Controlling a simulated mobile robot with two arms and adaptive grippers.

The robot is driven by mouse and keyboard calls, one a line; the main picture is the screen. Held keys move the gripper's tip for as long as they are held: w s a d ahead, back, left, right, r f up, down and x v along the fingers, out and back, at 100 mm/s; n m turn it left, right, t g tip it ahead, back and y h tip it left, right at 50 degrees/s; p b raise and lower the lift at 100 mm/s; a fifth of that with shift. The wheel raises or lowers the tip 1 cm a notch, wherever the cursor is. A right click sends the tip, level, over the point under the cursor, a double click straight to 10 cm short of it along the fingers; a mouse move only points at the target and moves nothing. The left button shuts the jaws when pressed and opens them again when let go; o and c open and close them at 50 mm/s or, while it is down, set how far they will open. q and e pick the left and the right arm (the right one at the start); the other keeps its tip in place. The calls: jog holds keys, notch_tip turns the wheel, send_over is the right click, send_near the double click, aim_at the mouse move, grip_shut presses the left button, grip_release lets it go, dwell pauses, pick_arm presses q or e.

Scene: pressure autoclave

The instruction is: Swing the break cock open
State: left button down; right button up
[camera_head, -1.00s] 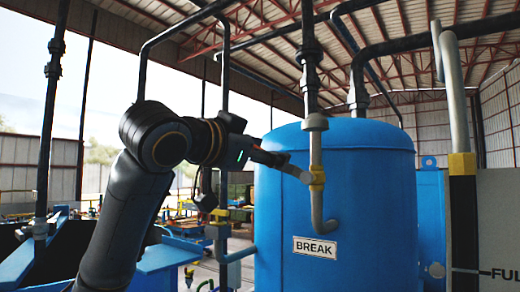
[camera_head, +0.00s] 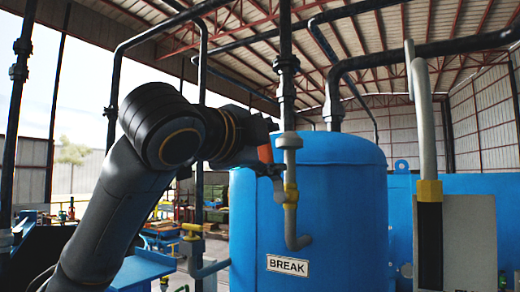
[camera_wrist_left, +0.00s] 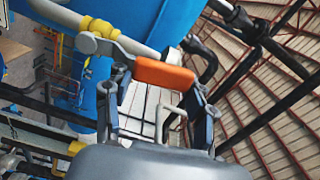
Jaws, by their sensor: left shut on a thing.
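The break cock (camera_head: 291,192) is a yellow valve on a grey vertical pipe in front of the blue tank, above the sign BREAK (camera_head: 287,265). Its lever has an orange handle (camera_head: 265,152), up and left of the valve. In the left wrist view the yellow cock (camera_wrist_left: 95,27) is at upper left, with a grey lever running to the orange handle (camera_wrist_left: 165,74). My left gripper (camera_head: 270,167) is shut on that handle, with a finger at each end of it in the wrist view (camera_wrist_left: 160,82). In the head view my wrist partly hides the handle. My right gripper is not in view.
The blue tank (camera_head: 340,210) stands close behind the cock. A grey pipe with a yellow fitting (camera_head: 428,190) and a grey panel (camera_head: 468,240) stand at the right. Dark pipes (camera_head: 285,60) run overhead and down to the cock's pipe.

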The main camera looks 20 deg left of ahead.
pick_arm(q)
jog(key=shift+s+d+m, duration=0.15)
jog(key=shift+d+m, duration=0.7)
jog(key=shift+m, duration=0.25)
jog(key=shift+f, duration=0.1)
jog(key=c, duration=0.7)
grip_release()
jog(key=s, duration=0.4)
jog(key=s+a, duration=0.1)
jog(key=s, duration=0.7)
jog(key=shift+a, duration=0.25)
